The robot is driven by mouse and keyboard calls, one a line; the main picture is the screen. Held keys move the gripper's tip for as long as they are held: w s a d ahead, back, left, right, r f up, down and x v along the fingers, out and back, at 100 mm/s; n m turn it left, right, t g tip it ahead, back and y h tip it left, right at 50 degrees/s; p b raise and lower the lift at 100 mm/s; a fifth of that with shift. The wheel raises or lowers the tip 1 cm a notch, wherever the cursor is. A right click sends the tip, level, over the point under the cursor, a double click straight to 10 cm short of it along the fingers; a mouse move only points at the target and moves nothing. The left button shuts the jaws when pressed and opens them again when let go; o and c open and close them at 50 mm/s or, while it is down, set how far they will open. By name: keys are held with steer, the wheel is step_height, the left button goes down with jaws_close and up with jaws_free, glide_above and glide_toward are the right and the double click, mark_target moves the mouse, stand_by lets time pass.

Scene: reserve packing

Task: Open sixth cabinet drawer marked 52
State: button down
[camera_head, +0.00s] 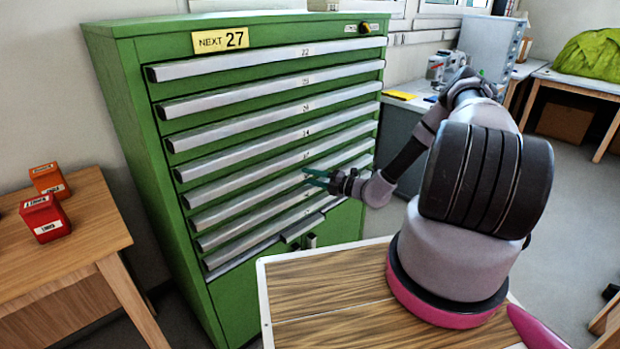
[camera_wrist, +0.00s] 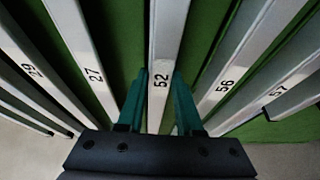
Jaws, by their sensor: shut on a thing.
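The green cabinet (camera_head: 130,95) has a stack of drawers with long pale bar handles. The sixth handle from the top (camera_head: 245,204) is the one at my gripper (camera_head: 309,177), whose teal fingers reach it from the right. In the wrist view the handle marked 52 (camera_wrist: 165,45) runs between the two teal fingers of my gripper (camera_wrist: 160,85), which is shut on it. No clear gap shows between this drawer front and its neighbours, so it looks closed. The fingers cover part of the handle.
Handles marked 27 (camera_wrist: 93,75) and 56 (camera_wrist: 224,85) lie close on either side. A wooden table (camera_head: 60,235) with two red-orange boxes (camera_head: 45,217) stands left of the cabinet.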

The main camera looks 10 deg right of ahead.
steer(key=shift+s+f, duration=0.25)
steer(key=shift+f, duration=0.05)
steer(key=s+d, duration=0.8)
steer(key=s, duration=0.6)
steer(key=s+d, duration=0.8)
steer(key=s, duration=0.6)
steer(key=shift+d, duration=0.1)
steer(key=c, duration=0.6)
jaws_free()
steer(key=shift+w, duration=0.15)
steer(key=shift+r, duration=0.1)
steer(key=shift+d, duration=0.1)
